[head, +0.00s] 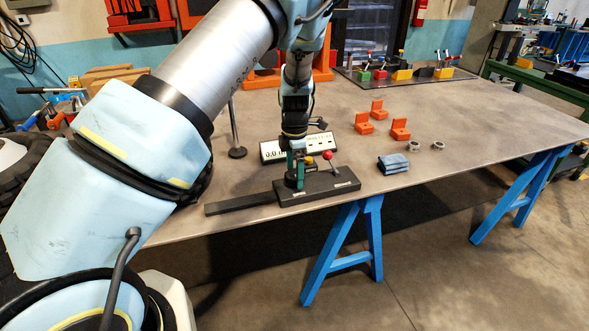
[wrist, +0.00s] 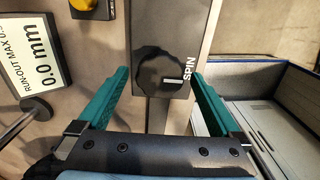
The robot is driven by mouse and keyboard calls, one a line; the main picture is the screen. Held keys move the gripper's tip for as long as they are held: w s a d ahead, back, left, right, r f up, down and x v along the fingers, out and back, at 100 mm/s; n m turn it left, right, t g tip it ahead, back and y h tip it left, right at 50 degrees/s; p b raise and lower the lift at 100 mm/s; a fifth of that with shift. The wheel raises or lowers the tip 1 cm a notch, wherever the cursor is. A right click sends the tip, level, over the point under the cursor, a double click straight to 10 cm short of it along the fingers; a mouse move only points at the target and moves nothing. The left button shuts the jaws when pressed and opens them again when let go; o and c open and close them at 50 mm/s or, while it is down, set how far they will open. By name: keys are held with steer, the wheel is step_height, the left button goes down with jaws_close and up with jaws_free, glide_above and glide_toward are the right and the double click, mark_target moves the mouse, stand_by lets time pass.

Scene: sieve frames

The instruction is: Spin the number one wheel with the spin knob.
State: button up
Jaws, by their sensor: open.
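The spin knob (wrist: 160,75) is a round black scalloped knob with a white mark, next to a white SPIN label, on a black panel (wrist: 173,25). In the head view the black fixture (head: 325,188) lies near the table's front edge, and my gripper hides the knob there. My gripper (wrist: 160,72) is open, with one teal finger on each side of the knob. I cannot tell whether the fingers touch it. In the head view my gripper (head: 297,170) points down over the fixture's left end. I cannot make out a number one wheel.
A dark bar (head: 240,203) extends left.

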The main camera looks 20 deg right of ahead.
steer(key=shift+f, duration=0.1)
steer(key=shift+c, duration=0.4)
steer(key=c, duration=1.2)
steer(key=shift+c, duration=0.2)
steer(key=shift+m, duration=0.4)
